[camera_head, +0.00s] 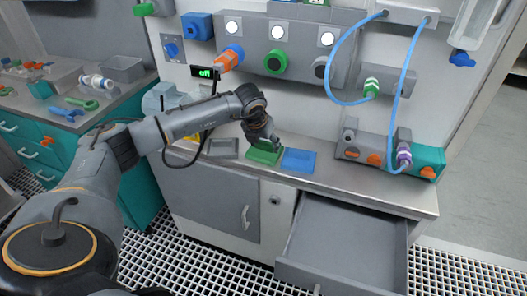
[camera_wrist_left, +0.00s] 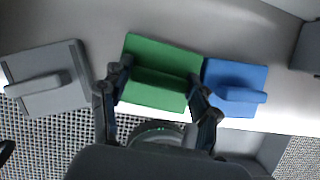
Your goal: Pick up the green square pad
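The green square pad (camera_head: 264,156) lies flat on the grey counter between a grey pad (camera_head: 222,147) and a blue pad (camera_head: 299,160). In the left wrist view the green pad (camera_wrist_left: 160,55) has a raised ridge across it. My left gripper (camera_head: 264,143) is right above the green pad, pointing down. In the left wrist view its two fingers (camera_wrist_left: 158,80) are spread wide, one near each side of the green pad; contact is not clear. The fingers hide parts of the pad's side edges. My right gripper is not in view.
The blue pad (camera_wrist_left: 235,85) is close beside the right finger; the grey pad (camera_wrist_left: 45,80) is farther left. An open drawer (camera_head: 340,240) juts out below the counter. A grey box with orange knobs (camera_head: 375,155) stands at the right. Blue hoses (camera_head: 340,100) hang from the wall panel.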

